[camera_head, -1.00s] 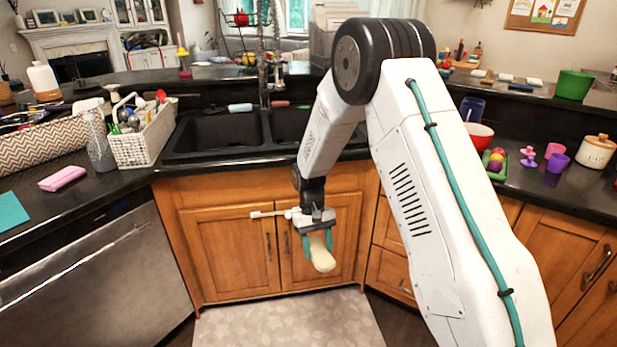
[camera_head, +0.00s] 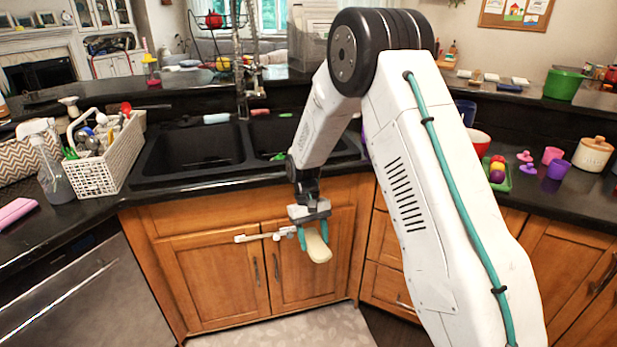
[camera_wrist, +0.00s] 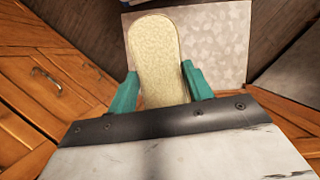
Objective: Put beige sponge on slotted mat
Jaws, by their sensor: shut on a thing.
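The beige sponge (camera_head: 319,250) is an oblong pad with rounded ends. It hangs below my gripper (camera_head: 314,241), in front of the wooden doors under the sink. The gripper's two teal fingers are shut on it. In the wrist view the sponge (camera_wrist: 155,40) sits between the teal fingers (camera_wrist: 158,75) and sticks out beyond their tips, above the floor. I cannot make out a slotted mat in either current view.
The black double sink (camera_head: 205,150) is behind my gripper. A white basket of utensils (camera_head: 120,155) and a spray bottle (camera_head: 55,170) stand on the left counter. A pink block (camera_head: 15,212) lies at the left edge. Purple and pink cups and a jar (camera_head: 592,155) are on the right counter.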

